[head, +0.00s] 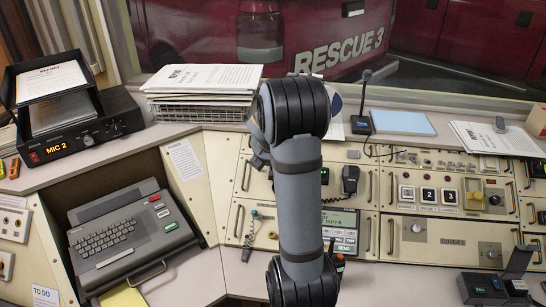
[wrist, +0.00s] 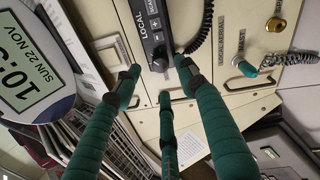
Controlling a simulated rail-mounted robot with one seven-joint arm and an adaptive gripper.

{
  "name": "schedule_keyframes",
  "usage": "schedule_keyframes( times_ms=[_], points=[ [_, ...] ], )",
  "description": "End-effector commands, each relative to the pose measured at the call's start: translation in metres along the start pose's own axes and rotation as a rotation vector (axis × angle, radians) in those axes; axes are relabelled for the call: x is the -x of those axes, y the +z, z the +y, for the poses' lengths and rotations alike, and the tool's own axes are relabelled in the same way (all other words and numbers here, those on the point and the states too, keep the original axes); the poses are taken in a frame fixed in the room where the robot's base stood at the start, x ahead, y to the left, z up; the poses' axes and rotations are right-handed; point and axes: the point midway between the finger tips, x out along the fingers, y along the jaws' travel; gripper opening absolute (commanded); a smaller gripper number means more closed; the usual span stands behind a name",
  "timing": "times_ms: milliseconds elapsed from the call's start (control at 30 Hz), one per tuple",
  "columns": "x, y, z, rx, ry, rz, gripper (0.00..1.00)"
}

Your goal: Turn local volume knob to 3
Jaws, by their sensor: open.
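In the wrist view, a black panel labelled LOCAL (wrist: 152,25) carries small plus-marked buttons. A dark round knob (wrist: 158,62) sits at its near end; its pointer and scale are too small to read. My gripper (wrist: 159,74) has green fingers spread open around the knob end, one tip at its left, one at its right and one below it. I cannot tell whether any tip touches the knob, and nothing is held. In the head view, my arm hides the gripper and the LOCAL panel.
In the wrist view, a clock (wrist: 30,65) stands left of the fingers, by a wire rack (wrist: 105,145). A teal-tipped plug (wrist: 246,68) and a yellow knob (wrist: 276,24) lie right. In the head view, a black handset (head: 350,180) hangs close right of my arm, above a green-lit screen (head: 339,219).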

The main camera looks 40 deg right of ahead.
Motion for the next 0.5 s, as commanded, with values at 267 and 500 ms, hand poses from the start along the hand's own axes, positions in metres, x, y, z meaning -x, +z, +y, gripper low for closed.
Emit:
schedule_keyframes(
  times_ms=[267, 500],
  points=[
    [0.055, -0.001, 0.001, 0.001, 0.003, 0.002, 0.41],
    [0.071, -0.001, -0.001, 0.000, -0.002, 0.003, 0.41]
  ],
)
